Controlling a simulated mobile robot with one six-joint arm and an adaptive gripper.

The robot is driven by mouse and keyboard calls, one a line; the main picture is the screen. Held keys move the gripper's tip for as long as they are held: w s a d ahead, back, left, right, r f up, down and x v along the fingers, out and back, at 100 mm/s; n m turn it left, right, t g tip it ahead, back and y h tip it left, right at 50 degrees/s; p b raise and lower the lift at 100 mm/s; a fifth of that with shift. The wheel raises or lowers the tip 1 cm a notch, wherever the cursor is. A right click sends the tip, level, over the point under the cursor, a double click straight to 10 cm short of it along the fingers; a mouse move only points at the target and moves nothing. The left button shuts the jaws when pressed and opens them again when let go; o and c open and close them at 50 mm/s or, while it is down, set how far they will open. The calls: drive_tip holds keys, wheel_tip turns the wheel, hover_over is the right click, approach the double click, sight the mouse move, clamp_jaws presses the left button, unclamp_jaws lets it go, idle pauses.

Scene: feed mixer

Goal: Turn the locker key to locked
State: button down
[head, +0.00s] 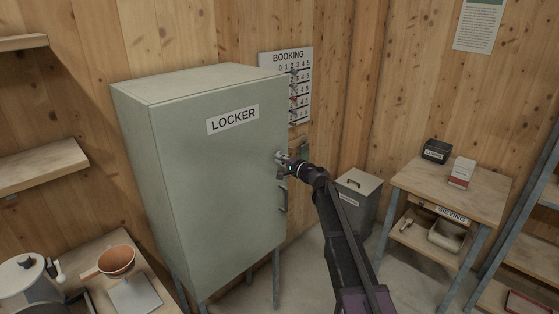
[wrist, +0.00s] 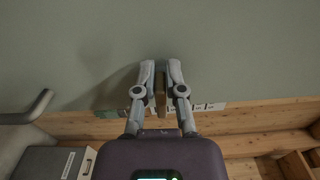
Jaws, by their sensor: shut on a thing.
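The grey-green locker (head: 205,180) stands on legs against the wooden wall, with a LOCKER label on its closed door. My gripper (head: 281,157) is at the right edge of the door, above the door handle (head: 283,197). In the wrist view my gripper (wrist: 161,70) faces the door surface (wrist: 240,50), and its two fingers are shut on a narrow brownish piece, the locker key (wrist: 160,90). The key's head shows between the fingers. The lock face is hidden, and I cannot tell whether the key stands at locked or unlocked.
A BOOKING board (head: 300,125) hangs on the wall behind the locker. A grey bin (head: 358,200) stands right of my arm, and a wooden SIEVING table (head: 480,187) stands farther right. A bench with an orange-brown bowl (head: 116,260) is at front left. Handle also shows in the wrist view (wrist: 35,108).

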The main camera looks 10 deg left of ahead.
drive_tip(key=shift+w+d+n, duration=0.1)
drive_tip(key=shift+w+n, duration=0.15)
drive_tip(key=shift+n, duration=0.15)
drive_tip(key=c, duration=0.8)
unclamp_jaws()
drive_tip(key=shift+o, duration=0.7)
drive_tip(key=shift+f, duration=0.1)
drive_tip(key=shift+s, duration=0.1)
drive_tip(key=shift+s+d, duration=0.4)
drive_tip(key=v, duration=1)
drive_tip(key=shift+s+d, duration=0.25)
drive_tip(key=shift+d, duration=0.1)
